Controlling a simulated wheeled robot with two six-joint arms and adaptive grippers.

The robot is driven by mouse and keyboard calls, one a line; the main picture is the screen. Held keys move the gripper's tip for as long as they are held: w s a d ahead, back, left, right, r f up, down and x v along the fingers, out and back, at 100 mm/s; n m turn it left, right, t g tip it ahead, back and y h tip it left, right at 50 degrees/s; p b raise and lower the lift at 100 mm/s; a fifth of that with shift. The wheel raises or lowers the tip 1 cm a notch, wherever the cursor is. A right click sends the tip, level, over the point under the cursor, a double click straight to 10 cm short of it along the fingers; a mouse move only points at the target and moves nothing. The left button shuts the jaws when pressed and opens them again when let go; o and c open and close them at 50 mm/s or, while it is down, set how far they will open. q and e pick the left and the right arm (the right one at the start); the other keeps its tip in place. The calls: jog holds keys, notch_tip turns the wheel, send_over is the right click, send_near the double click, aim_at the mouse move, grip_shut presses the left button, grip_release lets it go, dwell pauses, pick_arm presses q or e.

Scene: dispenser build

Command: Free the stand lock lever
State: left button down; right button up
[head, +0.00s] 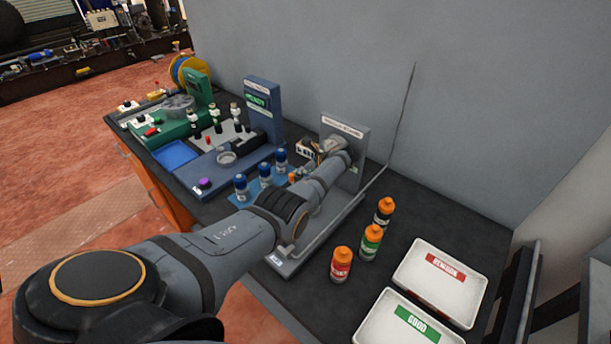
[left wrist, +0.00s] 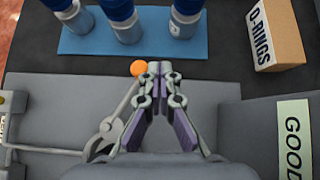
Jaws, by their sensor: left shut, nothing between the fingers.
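An orange ball knob (left wrist: 138,68) sits at the end of a thin grey lever (left wrist: 122,105) in the left wrist view. The lever runs down to a grey pivot piece (left wrist: 103,138) over the flat grey base. My left gripper (left wrist: 158,70) is shut and empty. Its fingertips are just right of the knob and look very close to it; I cannot tell if they touch. In the head view, my left arm reaches over the grey stand (head: 357,140) and its base (head: 283,267), hiding much of both. My right gripper is not in view.
Blue-capped bottles (head: 265,172) stand on a blue mat (left wrist: 80,45) near the lever. An O-rings box (left wrist: 275,35) is close by on the right. Orange-capped bottles (head: 342,265) and two white trays (head: 415,255) (head: 375,325) are to the right of the stand.

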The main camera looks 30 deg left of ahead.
aim_at(290, 174)
pick_arm(q)
jog(key=shift+s+a+p, duration=0.3)
jog(key=shift+a+p, duration=0.25)
jog(key=shift+p, duration=0.5)
jog(key=shift+s+a+p, duration=0.15)
jog(key=shift+p, duration=0.2)
jog(key=shift+s+a+f+n, duration=0.1)
jog(key=shift+s+a+n, duration=0.05)
jog(key=shift+n, duration=0.15)
jog(key=shift+s+a+f+g+b, duration=0.2)
jog(key=shift+s+a+g+b, duration=0.1)
jog(key=shift+g+b, duration=0.15)
jog(key=shift+s+n+g+b, duration=0.1)
jog(key=shift+n+g+b, duration=0.15)
jog(key=shift+n+b, duration=0.4)
jog(key=shift+s+a, duration=0.1)
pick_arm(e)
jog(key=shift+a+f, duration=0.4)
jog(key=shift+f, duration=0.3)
pick_arm(q)
jog(key=shift+r, duration=0.15)
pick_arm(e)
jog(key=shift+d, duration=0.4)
pick_arm(q)
jog(key=v, duration=1.2)
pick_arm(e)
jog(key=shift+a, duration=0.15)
